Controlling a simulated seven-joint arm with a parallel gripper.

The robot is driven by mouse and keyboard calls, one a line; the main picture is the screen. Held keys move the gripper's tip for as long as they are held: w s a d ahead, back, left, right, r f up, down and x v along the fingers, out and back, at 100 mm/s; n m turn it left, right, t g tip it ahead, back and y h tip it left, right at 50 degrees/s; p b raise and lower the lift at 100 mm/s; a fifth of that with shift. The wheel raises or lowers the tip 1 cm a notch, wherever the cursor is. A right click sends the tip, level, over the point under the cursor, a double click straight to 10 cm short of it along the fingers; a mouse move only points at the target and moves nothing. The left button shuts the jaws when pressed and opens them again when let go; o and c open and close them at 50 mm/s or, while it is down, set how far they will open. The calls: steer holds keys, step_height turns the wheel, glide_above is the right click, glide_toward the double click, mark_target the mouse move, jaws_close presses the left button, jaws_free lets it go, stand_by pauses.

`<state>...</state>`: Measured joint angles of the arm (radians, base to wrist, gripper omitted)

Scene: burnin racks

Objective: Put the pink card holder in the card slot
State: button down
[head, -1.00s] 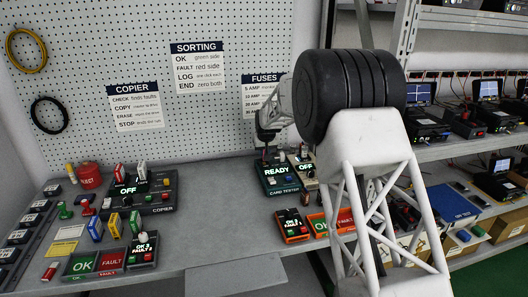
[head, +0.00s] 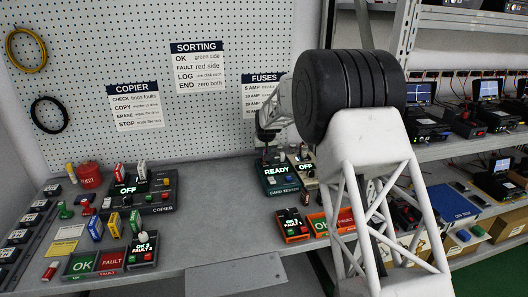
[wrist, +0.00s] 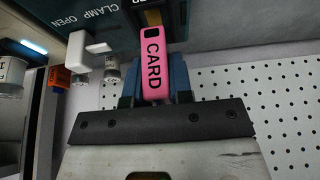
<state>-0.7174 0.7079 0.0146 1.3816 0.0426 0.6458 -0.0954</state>
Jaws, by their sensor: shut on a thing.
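The pink card holder (wrist: 154,68) is held between the blue fingers of my gripper (wrist: 155,78) in the wrist view. It carries the black word CARD, and its far end reaches the edge of the card tester (wrist: 205,18). A yellowish strip shows just beyond the holder's tip on the tester; whether the tip is inside the slot I cannot tell. In the head view the card tester (head: 279,178) stands at the back of the bench with READY lit. My arm covers the gripper and the pink holder there.
A white clamp lever (wrist: 88,48) stands beside the holder, near the words CLAMP OPEN. The copier (head: 146,192) is left of the tester. A small red-orange box (head: 292,226) and an OK/FAULT tray (head: 318,224) stand in front. The middle of the bench is clear.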

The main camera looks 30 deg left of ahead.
steer(key=shift+f, duration=1.05)
stand_by(2.4)
steer(key=c, duration=1)
jaws_free()
steer(key=shift+c, duration=0.9)
steer(key=shift+o, duration=0.2)
steer(key=shift+o, duration=1.1)
steer(key=shift+r, duration=3.45)
